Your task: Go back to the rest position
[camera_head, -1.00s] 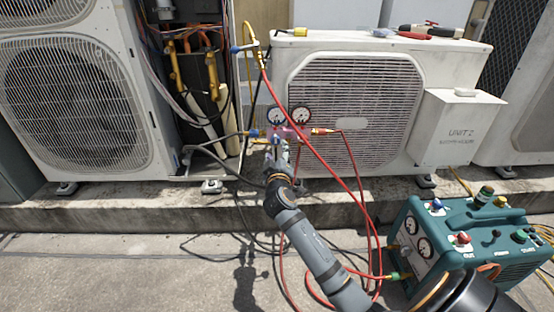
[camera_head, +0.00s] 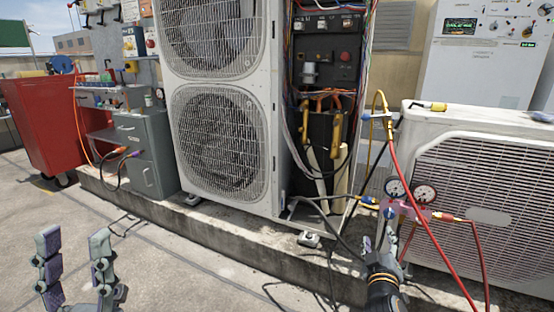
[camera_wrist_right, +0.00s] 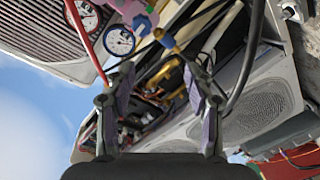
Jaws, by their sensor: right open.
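My left gripper (camera_head: 76,243) shows at the lower left of the head view. Its two fingers stand wide apart with nothing between them, above the paved floor. My right gripper (camera_head: 386,232) is at the lower right, just below the pink gauge manifold (camera_head: 404,209) in that view. In the right wrist view its fingers (camera_wrist_right: 158,72) are spread and empty. The manifold (camera_wrist_right: 132,10) lies at the top there, beyond the fingertips and apart from them. Its two round dials face the head camera.
Red hoses (camera_head: 428,240) hang from the manifold in front of the smaller condenser (camera_head: 480,170). A tall condenser (camera_head: 220,145) with an open wiring bay stands in the middle on a concrete ledge (camera_head: 240,238). A grey cabinet (camera_head: 146,150) and red cart (camera_head: 40,125) are at left. The floor is clear.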

